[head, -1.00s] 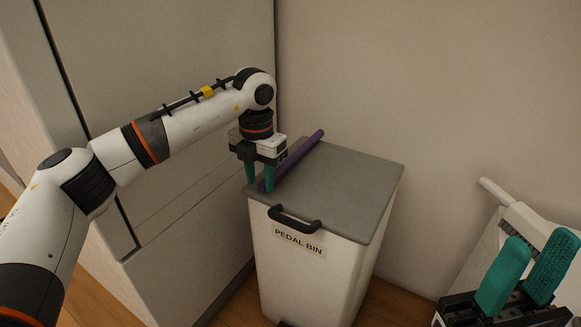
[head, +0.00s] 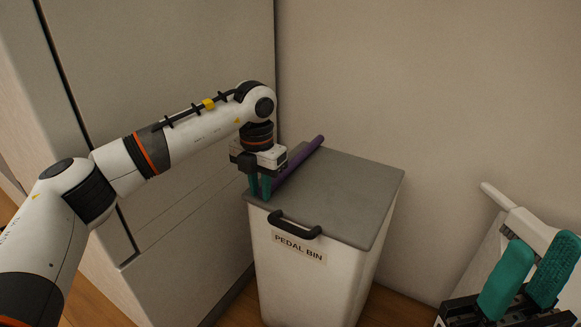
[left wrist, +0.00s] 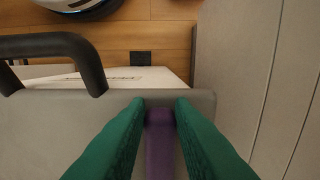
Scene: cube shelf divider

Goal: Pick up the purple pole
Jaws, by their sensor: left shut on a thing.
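The purple pole (head: 300,160) lies on the grey lid of the pedal bin (head: 345,195), along its left side by the cabinet. My left gripper (head: 260,190) points down over the near end of the pole, with its green fingers close together. In the left wrist view the pole (left wrist: 160,148) sits between the two fingers (left wrist: 160,115), which press on its sides. The pole still looks level with the lid. My right gripper (head: 527,275) is at the lower right, its green fingers apart with nothing between them.
The bin's black handle (head: 294,224) sticks out at its front edge. A tall grey cabinet (head: 180,90) stands close to the left of the bin, and a wall (head: 430,90) is behind. The right part of the lid is clear.

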